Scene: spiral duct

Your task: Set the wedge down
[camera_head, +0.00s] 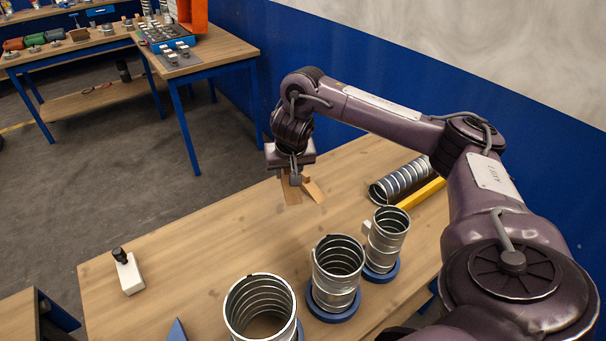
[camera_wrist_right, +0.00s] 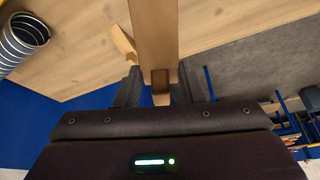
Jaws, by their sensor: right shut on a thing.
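A light wooden wedge (camera_head: 291,194) is held by my right gripper (camera_head: 295,177) near the back edge of the wooden table. It hangs down from the jaws. In the right wrist view the wedge (camera_wrist_right: 154,35) runs out from between the shut fingers (camera_wrist_right: 153,85). A second wooden piece (camera_head: 314,191) is just right of it, tilted, and also shows in the wrist view (camera_wrist_right: 122,44). I cannot tell whether the held wedge touches the table. My left gripper is not in view.
Three upright spiral ducts (camera_head: 261,312) (camera_head: 337,272) (camera_head: 386,239) line the front right of the table (camera_head: 215,240). Another duct (camera_head: 402,180) lies beside a yellow bar (camera_head: 422,193). A white block with a black top (camera_head: 129,274) stands left. The table's middle is clear.

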